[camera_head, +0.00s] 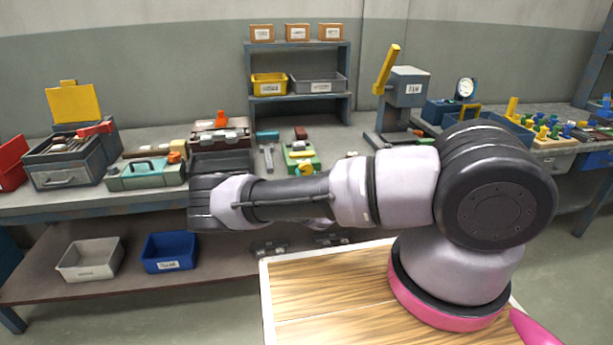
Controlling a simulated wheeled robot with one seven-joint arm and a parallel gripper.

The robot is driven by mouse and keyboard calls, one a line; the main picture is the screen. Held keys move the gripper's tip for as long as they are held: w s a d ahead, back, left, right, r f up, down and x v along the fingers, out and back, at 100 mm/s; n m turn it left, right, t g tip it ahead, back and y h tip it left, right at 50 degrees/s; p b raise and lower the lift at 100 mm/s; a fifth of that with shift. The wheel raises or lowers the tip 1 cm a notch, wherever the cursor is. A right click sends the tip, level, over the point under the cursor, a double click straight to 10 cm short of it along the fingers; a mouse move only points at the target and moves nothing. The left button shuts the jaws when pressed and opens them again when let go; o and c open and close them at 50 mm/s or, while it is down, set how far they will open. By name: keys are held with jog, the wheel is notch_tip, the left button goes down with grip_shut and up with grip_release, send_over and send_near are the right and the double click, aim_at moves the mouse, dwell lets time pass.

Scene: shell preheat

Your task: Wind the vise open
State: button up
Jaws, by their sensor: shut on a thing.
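My arm reaches left across the picture. The dark block at its left end, which looks like my gripper (204,204), is at the front edge of the workbench (75,203). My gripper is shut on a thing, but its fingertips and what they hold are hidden. I cannot make out a vise for certain. A green device (300,152) with a yellow part stands on the bench, right of and behind my gripper. I cannot tell if it is the vise.
A teal case (145,174) and an open grey toolbox (64,166) stand to the left. A grey press (408,87) with a yellow lever stands to the right. A grey bin (91,260) and a blue bin (169,252) sit on the lower shelf.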

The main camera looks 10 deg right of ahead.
jog(key=shift+f, duration=0.1)
dwell(0.5)
jog(key=o, duration=1.4)
jog(key=shift+c, duration=0.2)
jog(key=shift+s, duration=0.1)
jog(key=s, duration=1)
jog(key=shift+s, duration=0.35)
